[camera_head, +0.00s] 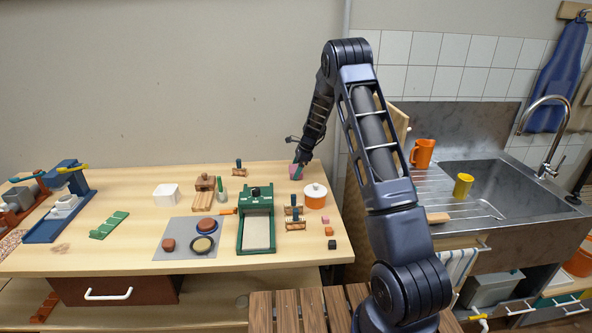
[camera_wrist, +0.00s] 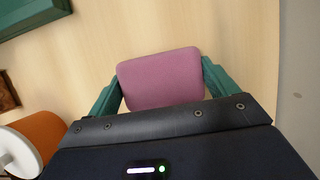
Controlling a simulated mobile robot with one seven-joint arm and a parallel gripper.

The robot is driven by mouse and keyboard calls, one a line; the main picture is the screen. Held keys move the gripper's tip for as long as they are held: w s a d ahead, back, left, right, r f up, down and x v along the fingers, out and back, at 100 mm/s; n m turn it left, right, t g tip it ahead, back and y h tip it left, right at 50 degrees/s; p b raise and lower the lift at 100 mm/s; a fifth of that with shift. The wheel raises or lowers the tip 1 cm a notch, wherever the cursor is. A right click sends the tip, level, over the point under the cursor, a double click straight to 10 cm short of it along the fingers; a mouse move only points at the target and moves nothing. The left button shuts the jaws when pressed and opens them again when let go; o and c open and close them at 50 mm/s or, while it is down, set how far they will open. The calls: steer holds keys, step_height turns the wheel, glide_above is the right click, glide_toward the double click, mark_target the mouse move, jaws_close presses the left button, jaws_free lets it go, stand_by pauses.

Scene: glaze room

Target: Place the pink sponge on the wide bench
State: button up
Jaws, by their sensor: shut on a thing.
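The pink sponge (camera_wrist: 160,78) is between the two green fingers of my gripper (camera_wrist: 162,92) in the wrist view, and the fingers are shut on its sides. In the head view the pink sponge (camera_head: 295,171) shows small at my gripper (camera_head: 297,174), over the back right part of the wide wooden bench (camera_head: 130,255). The bench's pale wood (camera_wrist: 90,60) lies behind the sponge in the wrist view. I cannot tell whether the sponge touches the bench top.
An orange pot with a white lid (camera_head: 316,195) stands close in front of my gripper. A sink (camera_head: 500,185) is to the right. Bare bench top lies at the back left.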

steer(key=o, duration=0.9)
steer(key=shift+c, duration=0.2)
steer(key=v, duration=1)
steer(key=s+d+r+n, duration=0.4)
steer(key=s+r, duration=0.6)
steer(key=r, duration=0.4)
steer(key=s+d+r+n+t+h, duration=0.1)
steer(key=s+d+r+n, duration=0.15)
steer(key=s, duration=0.65)
steer(key=s+d+r+n+t+h, duration=0.15)
steer(key=s+r+n, duration=0.25)
steer(key=s, duration=0.5)
steer(key=s+d+r+n+t, duration=0.1)
steer(key=s+d+r+n, duration=0.25)
steer(key=s, duration=0.55)
steer(key=s+d+f+n+t+h, duration=0.1)
steer(key=s+n, duration=0.3)
steer(key=s, duration=1)
steer(key=shift+d+f+h, duration=0.4)
steer(key=shift+f+h, duration=0.05)
steer(key=shift+f, duration=0.3)
